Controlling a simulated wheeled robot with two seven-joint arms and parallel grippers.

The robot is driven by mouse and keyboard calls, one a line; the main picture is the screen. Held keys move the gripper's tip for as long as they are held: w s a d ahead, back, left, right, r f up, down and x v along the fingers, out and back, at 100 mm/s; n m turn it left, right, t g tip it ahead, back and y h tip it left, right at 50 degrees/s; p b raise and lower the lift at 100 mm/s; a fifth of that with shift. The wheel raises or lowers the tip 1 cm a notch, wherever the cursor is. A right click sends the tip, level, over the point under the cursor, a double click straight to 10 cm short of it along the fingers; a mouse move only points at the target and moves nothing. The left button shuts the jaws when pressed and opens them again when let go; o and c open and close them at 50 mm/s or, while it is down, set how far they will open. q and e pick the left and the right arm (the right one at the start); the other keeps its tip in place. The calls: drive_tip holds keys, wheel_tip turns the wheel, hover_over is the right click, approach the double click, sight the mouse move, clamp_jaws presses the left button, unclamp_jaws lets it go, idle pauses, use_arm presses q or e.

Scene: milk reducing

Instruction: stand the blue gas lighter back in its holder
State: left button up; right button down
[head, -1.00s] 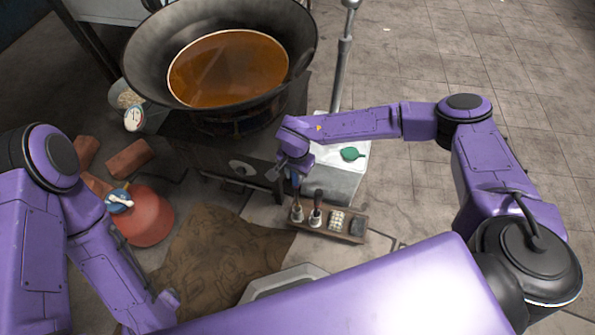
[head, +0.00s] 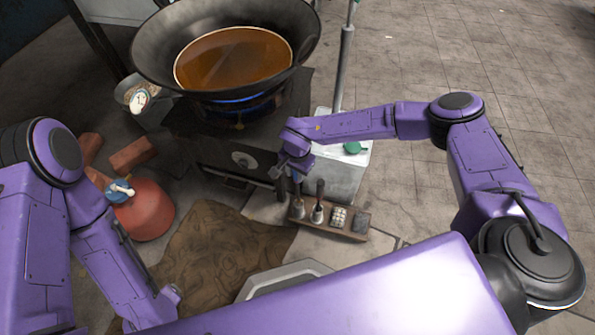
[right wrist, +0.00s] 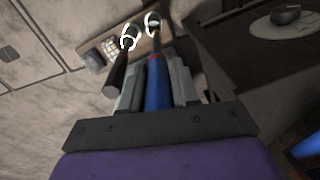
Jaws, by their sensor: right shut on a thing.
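The blue gas lighter (right wrist: 158,85) stands between the fingers of my right gripper (right wrist: 160,88) in the right wrist view. My right gripper (head: 296,176) is shut on it, just above the left end of the holder (head: 345,228) in the head view. The lighter's thin end points down at a white-rimmed cup (right wrist: 153,24) of the holder and appears to be at or inside its mouth; how deep, I cannot tell. A dark-handled tool (right wrist: 117,75) stands in the neighbouring cup (right wrist: 129,37). My left gripper (head: 168,298) is low at the left, its fingers unclear.
A wok (head: 150,52) of brown liquid sits on a dark stove (head: 215,165) with blue flame (head: 240,97) beneath. A white box (head: 345,180) stands behind the holder. A red gas cylinder (head: 147,212) and brown cloth (head: 205,250) lie left. Floor at right is clear.

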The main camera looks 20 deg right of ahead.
drive_tip(key=shift+n+g, duration=0.3)
drive_tip(key=shift+n, duration=0.3)
drive_tip(key=s+f, duration=0.1)
drive_tip(key=s+a, duration=0.1)
drive_tip(key=s, duration=0.1)
drive_tip(key=s+a+f, duration=0.1)
drive_tip(key=shift+s+a+f, duration=0.2)
drive_tip(key=shift+s+f, duration=0.1)
drive_tip(key=shift+s, duration=0.05)
drive_tip(key=c, duration=1.2)
unclamp_jaws()
drive_tip(key=shift+s+a+f+y, duration=0.15)
drive_tip(key=shift+s+a+y, duration=0.15)
drive_tip(key=shift+s+a, duration=0.15)
drive_tip(key=o, duration=0.5)
drive_tip(key=shift+a+f, duration=0.25)
drive_tip(key=w+d+r+p, duration=0.2)
drive_tip(key=w+r+p, duration=0.1)
drive_tip(key=w+r, duration=0.3)
use_arm(q)
wheel_tip(320, 180, up, 13)
drive_tip(key=w+p, duration=0.2)
drive_tip(key=p, duration=1)
drive_tip(key=shift+d+g, duration=0.3)
drive_tip(key=shift+d, duration=0.05)
use_arm(e)
drive_tip(key=s+r, duration=0.3)
drive_tip(key=r, duration=1.3)
drive_tip(key=shift+s+a, duration=0.4)
drive_tip(key=shift+a, duration=0.05)
